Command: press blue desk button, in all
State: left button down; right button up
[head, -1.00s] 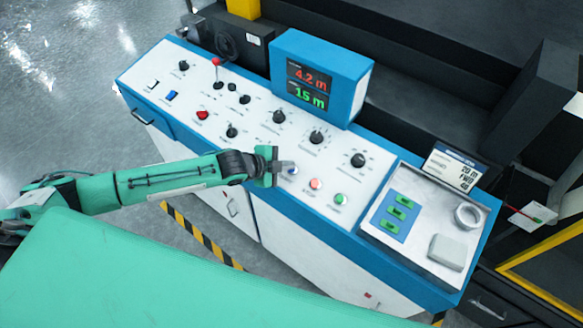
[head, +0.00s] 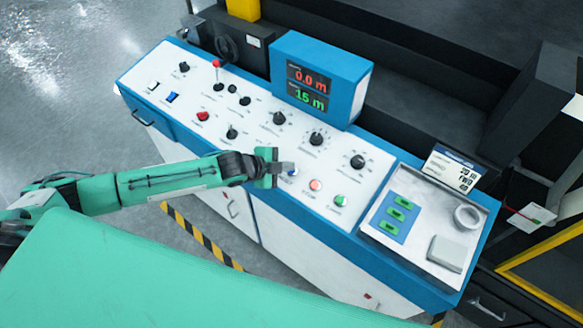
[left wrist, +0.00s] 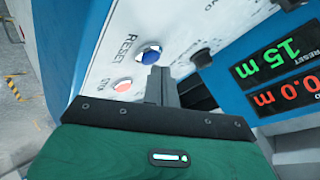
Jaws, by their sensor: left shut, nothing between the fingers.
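The blue button (left wrist: 150,54), labelled RESET, sits in a metal ring on the white desk panel. In the head view the blue button (head: 293,173) is partly hidden by the fingers. My left gripper (head: 288,167) is shut and empty, with its fingertips right at the button. In the left wrist view my left gripper's fingers (left wrist: 159,75) point at the panel just beside the button; I cannot tell whether they touch it. The display (head: 308,85) reads 0.0 m in red and 15 m in green. My right gripper is not in view.
A red button (head: 316,185) and a green button (head: 340,200) lie right of the blue one. Black knobs (head: 279,118) stand behind on the panel. A tray (head: 411,263) with a tape roll (head: 467,216) is at the right end. Dark machine parts rise behind the desk.

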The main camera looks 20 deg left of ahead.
pick_arm(q)
jog(key=shift+s+r, duration=0.1)
jog(key=shift+r, duration=0.35)
jog(key=shift+p, duration=0.3)
jog(key=r+p, duration=0.4)
jog(key=r, duration=0.1)
jog(key=shift+s+a, duration=0.15)
jog(key=shift+s, duration=0.25)
jog(key=shift+f, duration=0.1)
